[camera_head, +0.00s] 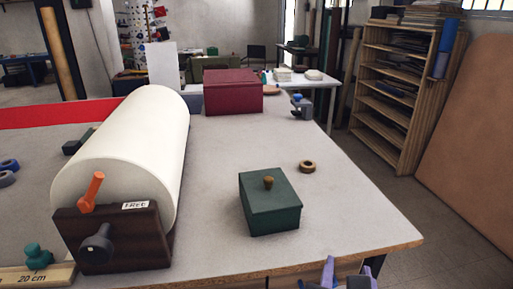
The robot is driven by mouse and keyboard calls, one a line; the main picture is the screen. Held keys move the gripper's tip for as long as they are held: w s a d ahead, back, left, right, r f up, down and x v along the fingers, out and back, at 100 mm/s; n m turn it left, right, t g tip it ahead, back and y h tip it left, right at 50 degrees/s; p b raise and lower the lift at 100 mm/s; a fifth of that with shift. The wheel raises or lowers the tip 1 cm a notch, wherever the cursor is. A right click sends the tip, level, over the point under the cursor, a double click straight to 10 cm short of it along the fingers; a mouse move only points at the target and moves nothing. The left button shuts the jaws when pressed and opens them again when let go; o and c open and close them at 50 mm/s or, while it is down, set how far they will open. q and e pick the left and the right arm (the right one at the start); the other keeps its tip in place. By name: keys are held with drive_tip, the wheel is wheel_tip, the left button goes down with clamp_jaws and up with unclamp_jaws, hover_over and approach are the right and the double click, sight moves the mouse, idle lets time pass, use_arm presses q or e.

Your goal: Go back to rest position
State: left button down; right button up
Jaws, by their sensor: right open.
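My right gripper (343,274) shows at the bottom edge of the head view, just off the table's front edge. Its two purple-tipped fingers stand apart with nothing seen between them. It is clear of the objects on the table. My left gripper is not in the view. A dark green box (270,205) with a brass-coloured knob on its lid stands on the table (215,243), beyond my right gripper and to its left.
A large cream roll (135,140) with a dark wooden end block (110,240) fills the table's left. A maroon box (233,92) stands at the back. A small brown ring (307,166) lies near the green box. The table's right front is clear.

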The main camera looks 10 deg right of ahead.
drive_tip(key=s+d+f+m+g+y, duration=0.1)
drive_tip(key=s+f+m+g+y, duration=0.25)
drive_tip(key=s+f+m, duration=0.6)
drive_tip(key=s+d+f+m+g+y, duration=0.1)
drive_tip(key=s+f+m+g+y, duration=0.3)
drive_tip(key=f+m, duration=1.1)
drive_tip(key=w+a+f+m+t+y, duration=0.1)
drive_tip(key=w+a+f+m+t, duration=0.2)
drive_tip(key=f, duration=0.5)
drive_tip(key=shift+a+f+t, duration=0.2)
drive_tip(key=shift+a+t, duration=0.55)
drive_tip(key=shift+a, duration=0.55)
